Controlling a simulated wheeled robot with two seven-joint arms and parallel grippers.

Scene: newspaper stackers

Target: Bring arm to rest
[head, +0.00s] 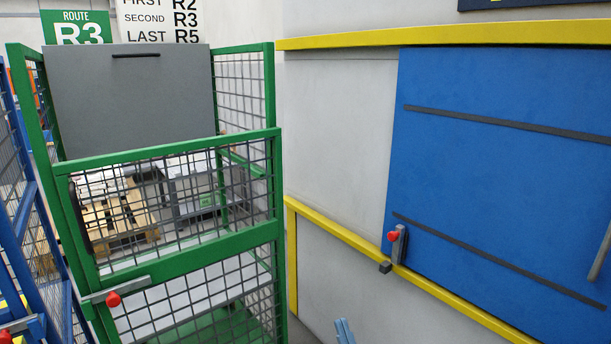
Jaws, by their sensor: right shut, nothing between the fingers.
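Only the tip of my right gripper (344,331) shows, as small light-blue fingers at the bottom edge of the head view, right of the green cage. The fingers are together and nothing shows between them. It appears apart from the cage and the wall. The rest of the right arm is out of the frame. My left gripper and left arm are not in view.
A green mesh cage (170,262) with a red-knobbed latch stands at the left, beside a blue cage (28,255). A grey panel (130,95) rises behind its front. A blue panel (500,170) with yellow rails (440,37) and a red-knobbed latch (397,243) fills the right.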

